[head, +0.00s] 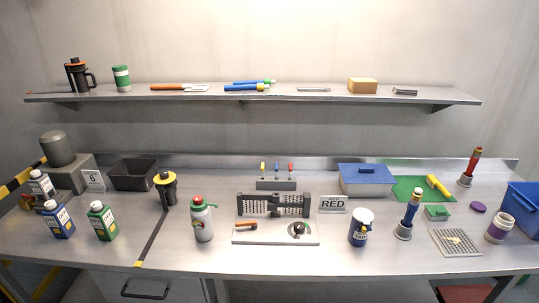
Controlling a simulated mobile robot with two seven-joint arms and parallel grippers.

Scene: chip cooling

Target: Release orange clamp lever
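The orange clamp lever (245,226) is a short orange handle with a dark end. It lies roughly level at the left front of a pale fixture plate (270,240). A dark finned block (272,205) stands upright along the back of the plate. A round dial with a black knob (299,230) sits at the plate's right front. Whether the lever presses on the block is too small to tell. Neither of my grippers shows in the head view.
A rack with coloured handles (276,184) is behind. The bench front edge is clear.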

